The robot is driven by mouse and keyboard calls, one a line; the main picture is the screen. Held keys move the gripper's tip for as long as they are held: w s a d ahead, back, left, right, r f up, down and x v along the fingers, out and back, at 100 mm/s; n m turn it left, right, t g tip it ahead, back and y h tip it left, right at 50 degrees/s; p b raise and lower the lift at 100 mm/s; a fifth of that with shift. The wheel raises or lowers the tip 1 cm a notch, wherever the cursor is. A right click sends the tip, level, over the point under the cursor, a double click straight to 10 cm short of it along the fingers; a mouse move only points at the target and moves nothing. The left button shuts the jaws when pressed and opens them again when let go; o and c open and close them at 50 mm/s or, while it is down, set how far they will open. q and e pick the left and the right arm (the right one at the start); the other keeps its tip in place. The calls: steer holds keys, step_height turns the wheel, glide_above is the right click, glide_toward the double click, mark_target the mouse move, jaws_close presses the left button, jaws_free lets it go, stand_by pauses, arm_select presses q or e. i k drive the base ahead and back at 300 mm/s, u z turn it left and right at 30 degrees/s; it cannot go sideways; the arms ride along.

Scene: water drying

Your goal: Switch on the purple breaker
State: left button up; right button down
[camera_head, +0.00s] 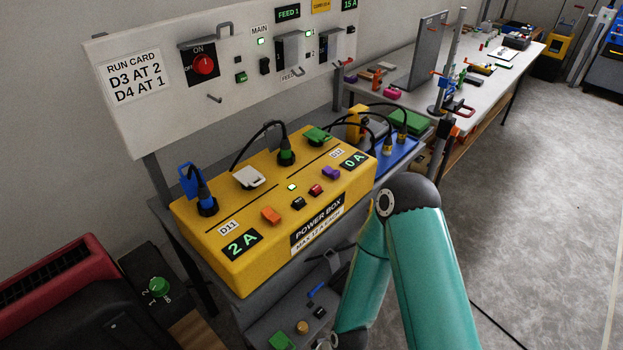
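The purple breaker (331,172) is a small rocker on top of the yellow power box (215,248), near its right end. It sits below the D12 label and left of the green "0 A" display (354,160). Its on or off position is too small to tell. Red (316,190), black (299,203) and orange (270,215) breakers line up to its left, with a lit green lamp (292,187) behind them. A teal arm of mine bends in front of the box's right end. Neither of my grippers shows; nothing visible touches the purple breaker.
Plugs and cables stand along the box's back edge, one in a blue-capped socket (205,200). A white panel (130,112) with a red ON/OFF knob (203,65) rises behind. A cluttered bench (478,85) runs back right. Grey floor (540,190) is open at right.

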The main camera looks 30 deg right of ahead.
mark_target(328, 170)
steer(key=u, duration=0.9)
steer(key=k, duration=1.2)
steer(key=z, duration=0.95)
steer(key=i, duration=1)
steer(key=u, duration=0.05)
